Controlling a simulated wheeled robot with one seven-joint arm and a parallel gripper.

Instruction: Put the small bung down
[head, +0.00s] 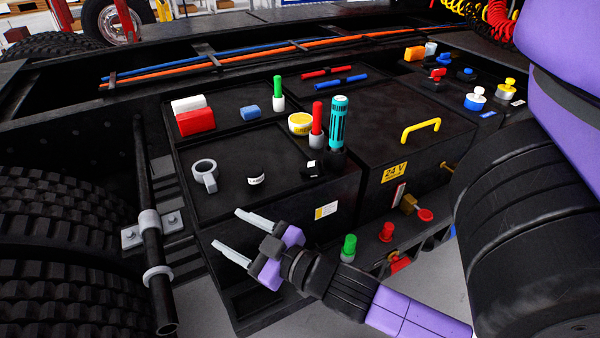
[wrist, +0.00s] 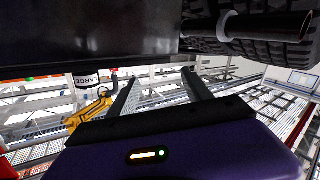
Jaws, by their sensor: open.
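My gripper (head: 227,228) is open and empty, in front of the black box's front left corner in the head view. In the wrist view its two fingers (wrist: 164,82) stand wide apart with nothing between them. A dark piece with a white label (head: 256,179) is on the black tray top in the head view; I cannot read its label there. I cannot make out which piece is the small bung.
A grey-collared pipe (head: 153,245) and tyre (head: 55,210) stand left.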

